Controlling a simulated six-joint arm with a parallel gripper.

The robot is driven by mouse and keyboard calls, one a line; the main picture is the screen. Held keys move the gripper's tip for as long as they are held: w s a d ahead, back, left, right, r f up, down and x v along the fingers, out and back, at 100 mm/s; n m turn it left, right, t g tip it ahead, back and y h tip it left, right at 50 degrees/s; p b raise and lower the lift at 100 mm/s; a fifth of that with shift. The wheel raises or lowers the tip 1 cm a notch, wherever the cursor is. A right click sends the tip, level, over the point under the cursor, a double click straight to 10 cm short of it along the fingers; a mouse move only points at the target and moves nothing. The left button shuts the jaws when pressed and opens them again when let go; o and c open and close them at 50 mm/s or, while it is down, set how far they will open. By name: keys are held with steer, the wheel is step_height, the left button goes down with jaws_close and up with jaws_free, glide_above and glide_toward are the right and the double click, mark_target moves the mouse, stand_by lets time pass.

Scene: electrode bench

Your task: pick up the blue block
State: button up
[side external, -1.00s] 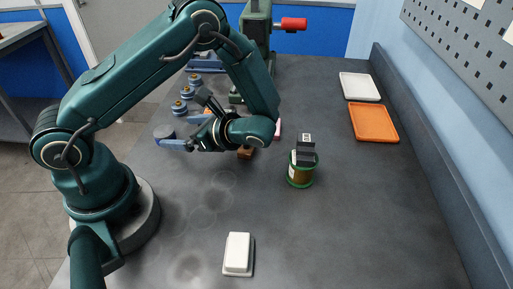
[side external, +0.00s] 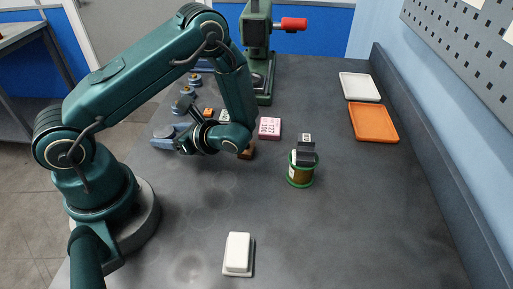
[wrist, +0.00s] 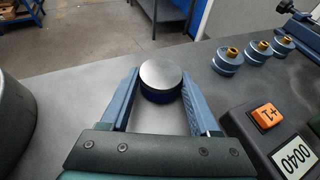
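The closest match to the blue block is a round puck (wrist: 161,74) with a grey top and dark blue side, standing on the bench in the wrist view. In the side view it is largely hidden by my gripper (side external: 166,134). My gripper is open, with its blue fingers (wrist: 160,82) on either side of the puck. The fingertips reach alongside it, very close to its sides. I cannot tell whether either finger touches it.
Several blue knobs with brass tops (wrist: 228,60) and a meter (wrist: 272,135) stand right of the fingers. A pink block (side external: 269,128), green spool (side external: 301,174), white block (side external: 238,253), orange tray (side external: 373,123) and white tray (side external: 360,87) are farther off. The front bench is mostly clear.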

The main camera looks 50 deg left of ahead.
jaws_close()
steer(key=shift+r, duration=0.2)
